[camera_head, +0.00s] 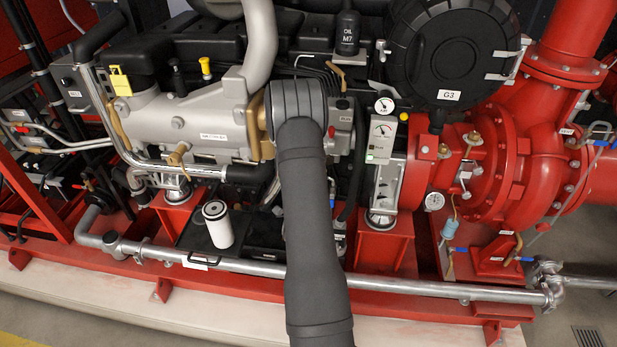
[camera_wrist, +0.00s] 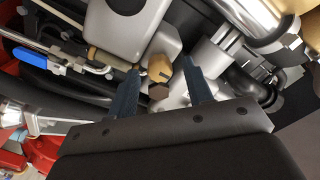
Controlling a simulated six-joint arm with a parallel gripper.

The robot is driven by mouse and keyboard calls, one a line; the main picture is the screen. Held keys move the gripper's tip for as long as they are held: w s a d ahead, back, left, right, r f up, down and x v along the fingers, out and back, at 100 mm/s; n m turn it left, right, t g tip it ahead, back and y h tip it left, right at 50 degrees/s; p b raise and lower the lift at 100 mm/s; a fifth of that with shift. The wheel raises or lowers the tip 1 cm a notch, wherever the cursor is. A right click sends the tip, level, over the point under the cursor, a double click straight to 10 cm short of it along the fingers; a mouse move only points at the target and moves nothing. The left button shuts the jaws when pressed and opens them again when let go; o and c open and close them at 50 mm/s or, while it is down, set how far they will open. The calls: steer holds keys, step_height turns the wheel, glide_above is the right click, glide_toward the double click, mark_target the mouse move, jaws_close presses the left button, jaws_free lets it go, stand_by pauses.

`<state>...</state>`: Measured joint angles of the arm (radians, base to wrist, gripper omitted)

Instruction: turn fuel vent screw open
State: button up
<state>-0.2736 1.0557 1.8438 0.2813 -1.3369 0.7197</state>
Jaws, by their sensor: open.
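In the wrist view, a brass-coloured faceted piece (camera_wrist: 159,70) sits between the two dark fingers of my gripper (camera_wrist: 161,64). It may be the fuel vent screw; no readable label confirms this. The fingers are apart, one on each side of it, and the left fingertip is close to its edge. I cannot tell whether either finger touches it. In the head view, my own arm covers the middle of the engine and hides my gripper and this piece.
In the wrist view, a blue-handled lever (camera_wrist: 30,58) lies to the left and a grey housing (camera_wrist: 128,28) lies just above the fingers. In the head view, a white filter (camera_head: 217,224) and a gauge panel (camera_head: 383,140) flank my arm. A long metal pipe (camera_head: 400,287) runs along the front.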

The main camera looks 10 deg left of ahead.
steer(key=shift+w, duration=0.35)
steer(key=c, duration=1)
steer(key=n, duration=2.3)
steer(key=shift+f+n, duration=0.1)
steer(key=shift+n, duration=0.3)
